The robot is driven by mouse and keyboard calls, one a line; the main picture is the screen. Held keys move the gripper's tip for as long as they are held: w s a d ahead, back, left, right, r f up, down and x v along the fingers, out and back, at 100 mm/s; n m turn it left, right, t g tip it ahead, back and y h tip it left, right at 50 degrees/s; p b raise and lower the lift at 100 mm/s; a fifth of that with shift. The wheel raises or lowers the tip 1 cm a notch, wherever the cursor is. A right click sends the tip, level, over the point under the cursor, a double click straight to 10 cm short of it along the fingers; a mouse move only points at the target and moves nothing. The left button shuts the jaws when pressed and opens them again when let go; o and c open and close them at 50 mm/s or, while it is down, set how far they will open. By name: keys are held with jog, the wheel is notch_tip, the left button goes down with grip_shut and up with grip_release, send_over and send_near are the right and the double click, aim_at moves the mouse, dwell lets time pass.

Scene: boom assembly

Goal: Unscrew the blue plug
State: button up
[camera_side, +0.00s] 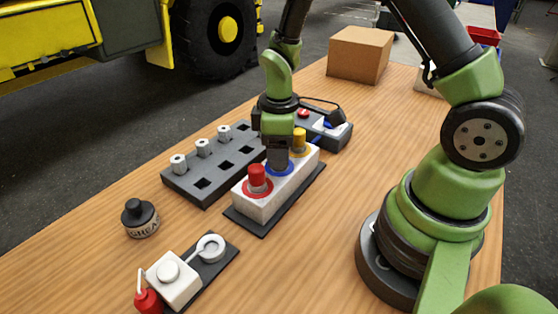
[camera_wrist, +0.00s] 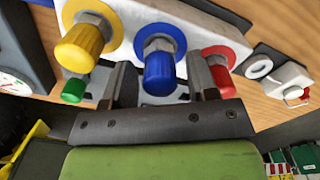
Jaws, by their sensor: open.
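The blue plug (camera_wrist: 159,72) sits on a metal hex fitting in the white block (camera_wrist: 215,15), between the yellow plug (camera_wrist: 80,48) and the red plug (camera_wrist: 218,58). My gripper (camera_wrist: 163,82) is open, with one finger on each side of the blue plug. Small gaps seem to show between plug and fingers, but contact is hard to tell. In the side view my gripper (camera_side: 279,162) points down at the blue ring (camera_side: 270,171) on the block, and it hides the blue plug there. The red plug (camera_side: 258,176) and yellow plug (camera_side: 299,140) stand close on either side.
A grey rack (camera_side: 178,188) with several metal pieces and square holes lies left of the block. A grease jar (camera_side: 140,219) and a white device (camera_side: 174,278) with a red bottle stand nearer. A cardboard box (camera_side: 358,54) stands behind. A green part (camera_wrist: 73,90) shows beneath the yellow plug.

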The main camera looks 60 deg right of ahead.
jog(key=m, duration=0.6)
jog(key=shift+m, duration=0.4)
jog(key=m, duration=0.5)
jog(key=c, duration=0.9)
jog(key=n, duration=0.3)
jog(key=shift+c, duration=0.2)
jog(key=o, duration=0.3)
jog(key=shift+n, duration=0.5)
jog(key=c, duration=0.3)
jog(key=n, duration=0.5)
